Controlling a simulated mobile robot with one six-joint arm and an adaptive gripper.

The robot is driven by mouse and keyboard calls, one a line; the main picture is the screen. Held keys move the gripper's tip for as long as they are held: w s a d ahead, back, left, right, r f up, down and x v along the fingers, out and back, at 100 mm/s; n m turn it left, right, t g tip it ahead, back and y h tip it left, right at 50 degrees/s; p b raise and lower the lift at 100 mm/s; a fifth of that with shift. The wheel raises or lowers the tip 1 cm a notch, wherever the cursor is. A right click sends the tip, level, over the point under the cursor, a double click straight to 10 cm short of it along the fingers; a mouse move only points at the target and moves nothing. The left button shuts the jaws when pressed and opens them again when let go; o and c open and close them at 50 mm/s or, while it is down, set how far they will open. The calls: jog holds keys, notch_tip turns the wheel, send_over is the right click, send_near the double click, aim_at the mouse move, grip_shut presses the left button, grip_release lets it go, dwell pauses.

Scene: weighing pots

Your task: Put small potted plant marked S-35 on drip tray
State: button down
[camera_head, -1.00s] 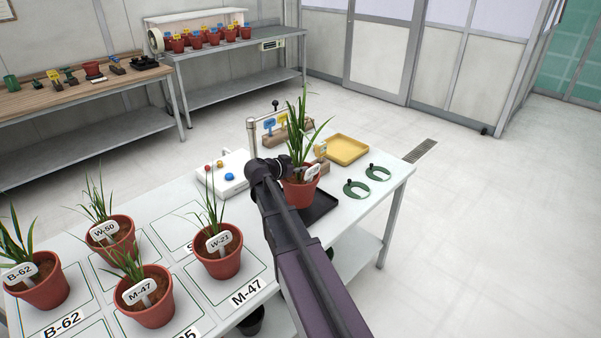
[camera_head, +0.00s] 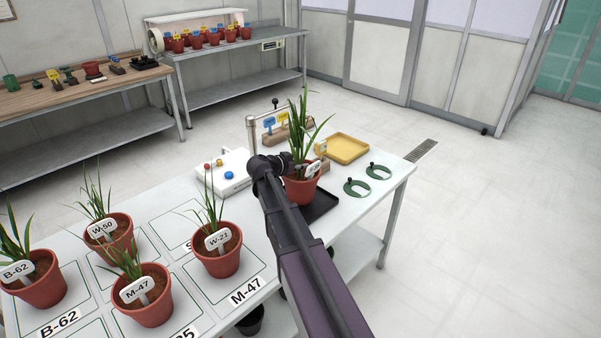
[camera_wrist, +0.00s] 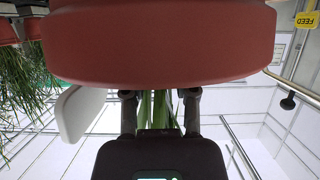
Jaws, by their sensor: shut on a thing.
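A potted plant (camera_head: 300,190) in a red-brown pot, with long green leaves and a white tag, is held at my gripper (camera_wrist: 160,96). The tag's writing is too small to read surely. The pot is upright over the black drip tray (camera_head: 322,205); I cannot tell whether it touches it. In the wrist view the pot (camera_wrist: 160,45) fills the upper middle, with the two fingers at its rim and leaves between them. In the head view my wrist hides the fingers and part of the pot.
Pots tagged W-21 (camera_head: 217,259), M-47 (camera_head: 145,300), W-50 (camera_head: 108,243) and B-62 (camera_head: 37,285) stand on the table's left. A white scale (camera_head: 226,178) is left of my wrist. A yellow tray (camera_head: 348,148) and green rings (camera_head: 357,188) lie to the right.

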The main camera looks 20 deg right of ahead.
jog(key=shift+f+b, duration=0.95)
jog(key=shift+f, duration=0.35)
jog(key=shift+c, duration=2)
grip_release()
jog(key=shift+r, duration=0.25)
jog(key=p+v, duration=0.4)
jog(key=v, duration=0.8)
jog(key=shift+p, duration=0.3)
